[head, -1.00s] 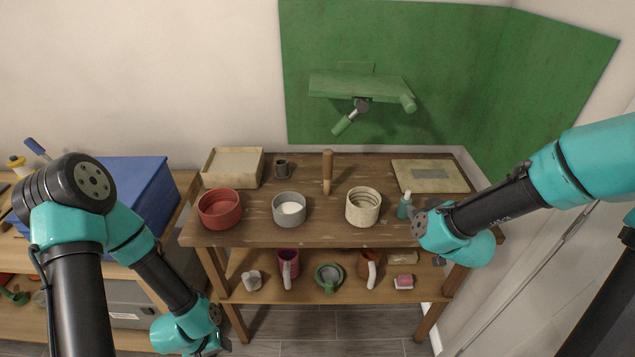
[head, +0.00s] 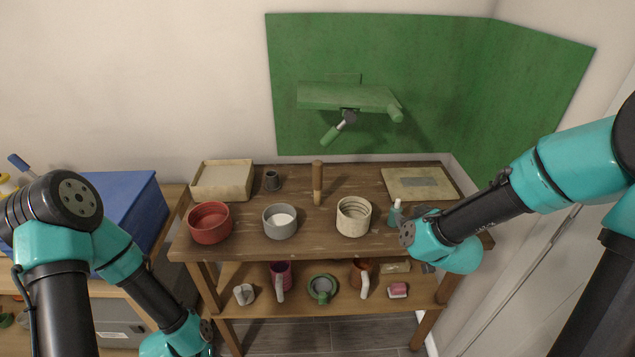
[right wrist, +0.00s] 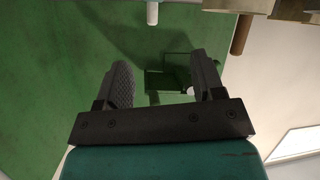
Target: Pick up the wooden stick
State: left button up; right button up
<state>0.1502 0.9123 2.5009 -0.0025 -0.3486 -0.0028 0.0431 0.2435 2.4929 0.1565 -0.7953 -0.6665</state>
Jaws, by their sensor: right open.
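A red bowl (head: 210,223), a grey bowl (head: 280,222) and a cream ribbed pot (head: 353,217) line the shelf's front. A teal bottle (head: 395,213) stands close to my right wrist. Mugs fill the lower shelf.

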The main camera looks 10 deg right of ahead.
jog(key=w+a+f+t+y, duration=0.1)
jog(key=w+a+t, duration=0.1)
jog(key=w+a, duration=0.45)
jog(key=t+y, duration=0.2)
send_near(319, 178)
jog(key=s, duration=0.4)
jog(key=shift+d+f+m, duration=0.2)
jog(key=shift+m, duration=0.1)
jog(key=w, duration=0.4)
jog(key=w+a, duration=0.1)
jog(key=w, duration=0.6)
jog(key=shift+w+a, duration=0.35)
jog(key=shift+a, duration=0.05)
jog(key=shift+w, duration=0.15)
jog(key=shift+w+a+r, duration=0.1)
jog(key=shift+w+a, duration=0.05)
jog(key=shift+w, duration=1.1)
jog(key=shift+w+a+r, duration=0.15)
jog(key=shift+w+a, duration=0.05)
jog(key=shift+w, duration=1.1)
